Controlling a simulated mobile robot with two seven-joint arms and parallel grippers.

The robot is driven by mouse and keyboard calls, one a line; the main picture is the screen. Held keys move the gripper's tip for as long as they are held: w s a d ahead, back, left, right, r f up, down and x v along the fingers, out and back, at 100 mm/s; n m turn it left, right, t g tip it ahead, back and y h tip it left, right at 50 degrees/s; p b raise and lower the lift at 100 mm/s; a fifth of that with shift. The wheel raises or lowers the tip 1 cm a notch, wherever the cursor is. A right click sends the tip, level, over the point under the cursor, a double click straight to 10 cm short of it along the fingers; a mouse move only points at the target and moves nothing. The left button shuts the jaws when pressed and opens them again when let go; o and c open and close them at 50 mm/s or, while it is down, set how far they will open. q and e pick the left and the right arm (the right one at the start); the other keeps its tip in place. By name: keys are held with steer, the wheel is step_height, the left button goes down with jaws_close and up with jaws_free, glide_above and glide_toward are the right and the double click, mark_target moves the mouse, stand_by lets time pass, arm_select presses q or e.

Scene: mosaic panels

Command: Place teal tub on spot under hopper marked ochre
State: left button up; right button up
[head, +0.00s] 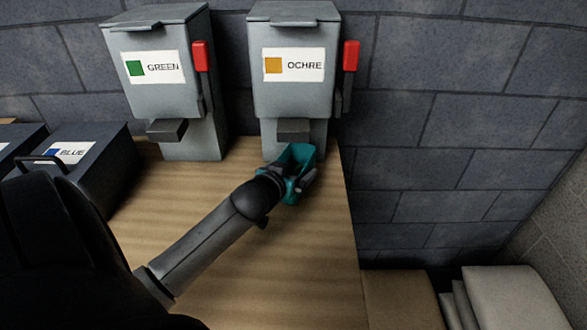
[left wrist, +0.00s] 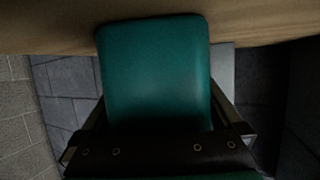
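The teal tub (head: 299,158) is in front of the grey hopper marked ochre (head: 292,95), just below its spout (head: 293,130). My left gripper (head: 286,186) is at the tub, its fingers on either side of it. In the left wrist view the tub (left wrist: 155,70) fills the middle, with a gripper finger (left wrist: 230,115) along its side; the grip looks closed on it. Whether the tub touches the table is not clear. The spot under the hopper is hidden by the tub and gripper. My right gripper is not in view.
A grey hopper marked green (head: 165,90) stands to the left. Both hoppers have red levers. A dark bin marked blue (head: 85,165) is at the left. The wooden table (head: 310,260) is clear in front; its right edge is near the tub.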

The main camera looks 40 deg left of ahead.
arm_select(q)
steer(key=shift+r, duration=0.2)
steer(key=p+v, duration=0.2)
steer(key=v, duration=1)
steer(key=shift+a+p, duration=0.1)
steer(key=shift+p, duration=0.25)
steer(key=shift+r, duration=0.1)
